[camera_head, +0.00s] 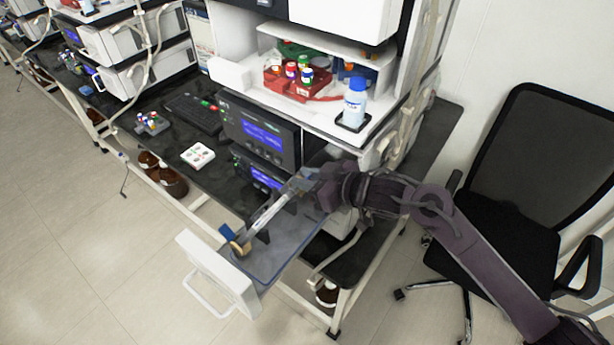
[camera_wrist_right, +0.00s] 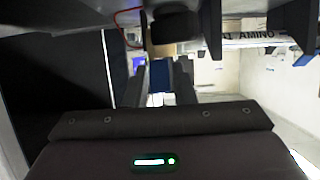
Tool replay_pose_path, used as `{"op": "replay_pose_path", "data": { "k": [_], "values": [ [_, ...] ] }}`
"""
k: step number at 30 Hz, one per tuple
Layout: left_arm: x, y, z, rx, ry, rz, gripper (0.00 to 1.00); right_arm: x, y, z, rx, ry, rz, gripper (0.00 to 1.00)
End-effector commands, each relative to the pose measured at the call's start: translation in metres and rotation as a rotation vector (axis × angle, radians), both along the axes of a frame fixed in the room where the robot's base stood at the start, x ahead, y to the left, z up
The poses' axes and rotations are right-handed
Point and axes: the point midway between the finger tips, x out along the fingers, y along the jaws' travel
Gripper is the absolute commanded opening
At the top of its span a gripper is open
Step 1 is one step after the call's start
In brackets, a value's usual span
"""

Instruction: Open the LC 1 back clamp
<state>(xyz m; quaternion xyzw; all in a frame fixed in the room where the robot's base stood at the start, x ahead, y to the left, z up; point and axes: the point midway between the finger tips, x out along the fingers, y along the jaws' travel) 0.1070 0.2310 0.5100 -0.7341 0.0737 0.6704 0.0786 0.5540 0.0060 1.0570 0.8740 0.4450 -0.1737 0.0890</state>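The LC 1 tray (camera_head: 285,255) is pulled out, its white front panel (camera_head: 218,275) towards the lower left. A silver column (camera_head: 268,215) lies along it. A blue front clamp (camera_head: 226,231) and a brass-coloured end piece (camera_head: 240,247) are at the near end. My right gripper (camera_head: 308,187) is at the column's far end, where the back clamp is mostly hidden. In the right wrist view, a blue piece (camera_wrist_right: 158,75), apparently the back clamp, shows between the dark fingers (camera_wrist_right: 159,88). The fingers stand apart on either side of it; contact is unclear. My left gripper is out of view.
Stacked black modules with blue displays (camera_head: 265,135) stand behind the tray. A shelf above holds a blue-capped bottle (camera_head: 355,100) and a red vial rack (camera_head: 300,84). A keyboard (camera_head: 193,112) lies to the left. An office chair (camera_head: 510,250) stands at right.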

Motion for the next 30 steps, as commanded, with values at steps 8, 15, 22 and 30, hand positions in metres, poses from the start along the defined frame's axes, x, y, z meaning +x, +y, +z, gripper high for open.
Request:
{"op": "replay_pose_path", "data": {
  "k": [8, 15, 22, 30],
  "values": [
    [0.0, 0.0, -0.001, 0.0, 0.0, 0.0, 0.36, 0.0, 0.0, -0.001, 0.002, 0.0, 0.0, 0.0],
    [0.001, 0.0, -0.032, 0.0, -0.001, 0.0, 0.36, -0.003, -0.003, -0.012, 0.103, -0.069, 0.0, 0.0],
    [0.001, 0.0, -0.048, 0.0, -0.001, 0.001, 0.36, -0.005, -0.006, -0.009, 0.189, -0.133, 0.001, 0.0],
    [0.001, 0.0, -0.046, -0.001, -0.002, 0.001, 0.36, -0.005, -0.007, -0.006, 0.194, -0.14, 0.001, 0.0]
  ]
}}
